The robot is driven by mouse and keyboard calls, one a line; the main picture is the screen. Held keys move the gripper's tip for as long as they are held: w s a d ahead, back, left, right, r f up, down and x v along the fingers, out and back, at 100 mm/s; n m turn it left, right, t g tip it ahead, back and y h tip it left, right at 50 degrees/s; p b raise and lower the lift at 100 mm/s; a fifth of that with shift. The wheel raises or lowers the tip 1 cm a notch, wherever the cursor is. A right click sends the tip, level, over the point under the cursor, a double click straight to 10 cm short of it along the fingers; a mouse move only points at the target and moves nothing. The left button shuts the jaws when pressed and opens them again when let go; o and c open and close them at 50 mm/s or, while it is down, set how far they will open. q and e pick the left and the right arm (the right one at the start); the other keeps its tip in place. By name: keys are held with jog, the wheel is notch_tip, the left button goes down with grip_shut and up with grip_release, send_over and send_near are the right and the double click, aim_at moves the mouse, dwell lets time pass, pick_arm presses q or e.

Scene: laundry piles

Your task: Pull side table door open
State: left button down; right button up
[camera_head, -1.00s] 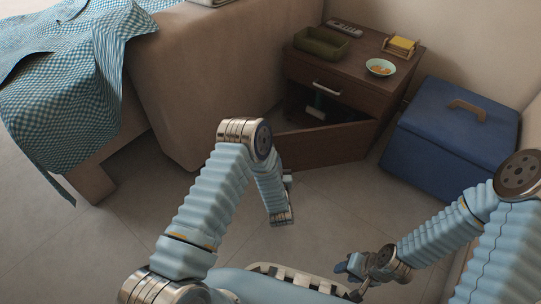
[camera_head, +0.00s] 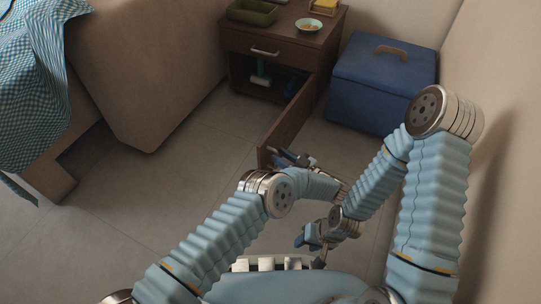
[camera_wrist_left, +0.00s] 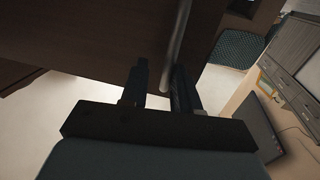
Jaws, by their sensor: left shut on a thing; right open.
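The dark brown side table (camera_head: 300,38) stands at the top of the head view, and its door (camera_head: 288,122) is swung open toward me. My left gripper (camera_head: 282,157) is at the near, free edge of the door. In the left wrist view, the silver door handle (camera_wrist_left: 178,42) runs down between the two dark fingers, and the gripper is shut on it. The grip itself is too small to make out in the head view. My right gripper (camera_head: 304,238) is open and empty, low over the floor near my base.
The side table's open compartment holds a green-and-white item (camera_head: 261,75). A drawer with a handle (camera_head: 264,52) is shut above it. A blue box (camera_head: 380,85) stands to the right. A bed with a checked cloth (camera_head: 38,105) is at left. The floor between is free.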

pick_arm(q)
jog(key=shift+w+d+r, duration=0.1)
jog(key=shift+d+r, duration=0.15)
jog(key=shift+d, duration=0.7)
jog(key=c, duration=1.2)
grip_release()
jog(key=shift+w, duration=0.1)
jog(key=shift+o, duration=0.2)
jog(key=shift+a+f, duration=0.1)
